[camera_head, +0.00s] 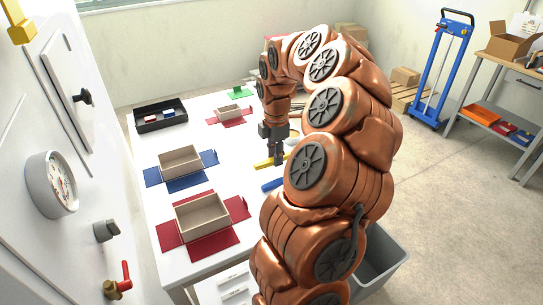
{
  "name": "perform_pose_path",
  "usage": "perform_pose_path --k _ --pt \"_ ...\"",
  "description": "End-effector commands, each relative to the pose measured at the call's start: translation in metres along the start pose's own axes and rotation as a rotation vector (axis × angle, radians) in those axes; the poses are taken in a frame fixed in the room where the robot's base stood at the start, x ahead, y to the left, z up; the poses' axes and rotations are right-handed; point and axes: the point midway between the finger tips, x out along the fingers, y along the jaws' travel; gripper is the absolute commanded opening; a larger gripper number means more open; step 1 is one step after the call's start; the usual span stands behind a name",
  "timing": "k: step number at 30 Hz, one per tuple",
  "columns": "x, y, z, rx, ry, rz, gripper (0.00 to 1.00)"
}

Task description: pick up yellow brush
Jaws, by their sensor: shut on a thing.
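The yellow brush (263,164) is a small yellow bar at the right part of the white table, partly hidden behind my gripper. My gripper (277,160) points straight down and is shut on the yellow brush, at or just above the table surface; the exact height cannot be told. My arm hides the area to the right of it.
A blue bar (272,185) lies just in front of the brush. Box trays on red (203,216), blue (181,162) and red (230,113) sheets stand on the white table (226,180). A black tray (161,115) is at the back left. A machine stands at the left.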

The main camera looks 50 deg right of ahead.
Motion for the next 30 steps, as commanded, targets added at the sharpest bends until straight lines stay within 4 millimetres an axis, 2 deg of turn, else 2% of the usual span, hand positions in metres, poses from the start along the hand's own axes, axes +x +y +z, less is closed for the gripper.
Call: perform_pose_path --k 5,21,30 --pt "-0.001 -0.021 0.004 0.003 0.0 0.004 0.0" --pt "-0.009 -0.11 0.018 0.002 -0.001 0.003 0.0" --pt "-0.013 -0.133 0.022 0.003 -0.001 0.004 0.0"
